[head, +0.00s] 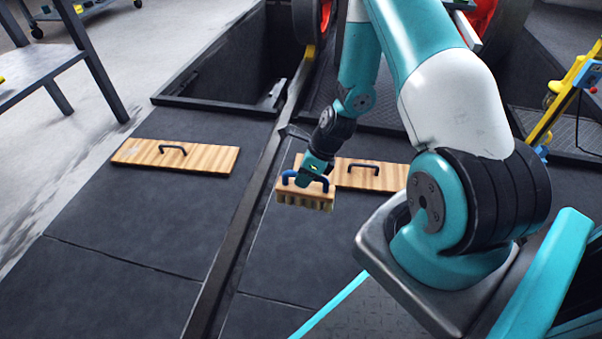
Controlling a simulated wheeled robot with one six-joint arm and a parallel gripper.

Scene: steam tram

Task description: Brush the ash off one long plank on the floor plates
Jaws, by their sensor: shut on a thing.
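My gripper (310,184) is shut on the blue handle of a brush with a wooden block (322,201) and pale bristles pointing down. The brush is over the near left edge of the right plank (393,183); I cannot tell whether it touches the plank or hangs above it. This plank has a dark handle and is partly hidden by the brush and my arm. A second long plank (210,161) with a dark handle lies on the floor plates (130,215) to the left.
A rail (237,231) runs between the planks. An open pit (232,65) lies behind the left plank. A grey table (48,80) stands at the upper left, and a yellow frame (560,100) at the right. The near left floor plates are clear.

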